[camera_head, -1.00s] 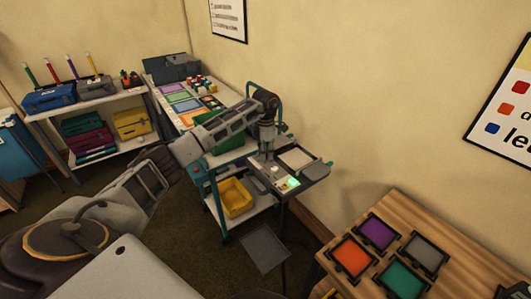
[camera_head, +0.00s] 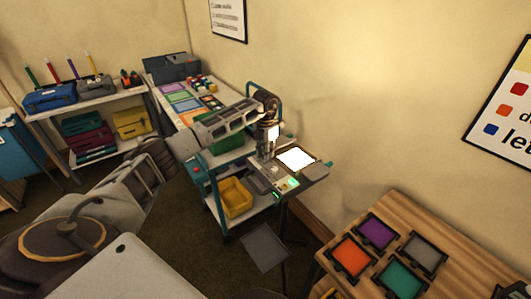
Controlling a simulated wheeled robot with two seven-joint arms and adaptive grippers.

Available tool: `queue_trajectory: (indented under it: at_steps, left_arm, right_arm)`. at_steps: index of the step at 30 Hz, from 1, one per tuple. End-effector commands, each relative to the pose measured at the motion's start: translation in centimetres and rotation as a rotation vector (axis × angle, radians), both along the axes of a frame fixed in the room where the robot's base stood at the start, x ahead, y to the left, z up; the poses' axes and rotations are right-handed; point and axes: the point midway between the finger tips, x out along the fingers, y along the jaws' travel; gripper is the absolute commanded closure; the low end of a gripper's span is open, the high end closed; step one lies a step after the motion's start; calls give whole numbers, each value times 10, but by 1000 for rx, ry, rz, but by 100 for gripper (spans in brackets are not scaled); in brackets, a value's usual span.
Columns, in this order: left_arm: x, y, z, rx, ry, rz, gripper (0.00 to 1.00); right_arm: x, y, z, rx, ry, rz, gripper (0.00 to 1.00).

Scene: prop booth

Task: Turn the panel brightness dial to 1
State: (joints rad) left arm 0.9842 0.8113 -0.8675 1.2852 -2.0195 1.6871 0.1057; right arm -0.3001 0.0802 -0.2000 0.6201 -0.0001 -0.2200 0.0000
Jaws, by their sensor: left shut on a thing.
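The light panel (camera_head: 296,158) is a small square on a grey stand and glows bright white. A green-lit display (camera_head: 292,182) sits on the stand's near edge. My left gripper (camera_head: 264,158) points down at the stand, just left of the glowing panel. It is shut on the brightness dial, which the fingers hide, so its setting cannot be read. The digits on the display are too small to read. My right gripper is not in view.
A teal cart with a yellow bin (camera_head: 236,198) stands left of the panel stand. A wooden table (camera_head: 452,262) with several coloured framed tiles is at the lower right. A shelf with toolboxes (camera_head: 50,97) is at the far left. Dark floor lies between.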

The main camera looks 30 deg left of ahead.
Motion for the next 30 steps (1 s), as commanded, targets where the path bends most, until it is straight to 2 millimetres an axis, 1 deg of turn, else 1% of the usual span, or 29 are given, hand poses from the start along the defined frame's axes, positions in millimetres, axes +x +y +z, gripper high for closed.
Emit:
queue_trajectory:
  at_steps: [6,17,18,22,23,30]
  left_arm:
    - [0,1,1,1,-2,37,100]
    - [1,1,1,1,-2,40,100]
    - [1,1,1,1,-2,40,74]
    - [0,1,1,1,-2,40,57]
    - [0,1,1,1,-1,40,54]
    - [0,0,0,0,-1,39,54]
  right_arm:
    - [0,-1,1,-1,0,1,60]
    - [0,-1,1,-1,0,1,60]
    - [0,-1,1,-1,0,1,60]
    - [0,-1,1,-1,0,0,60]
    - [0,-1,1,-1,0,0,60]
    - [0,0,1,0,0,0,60]
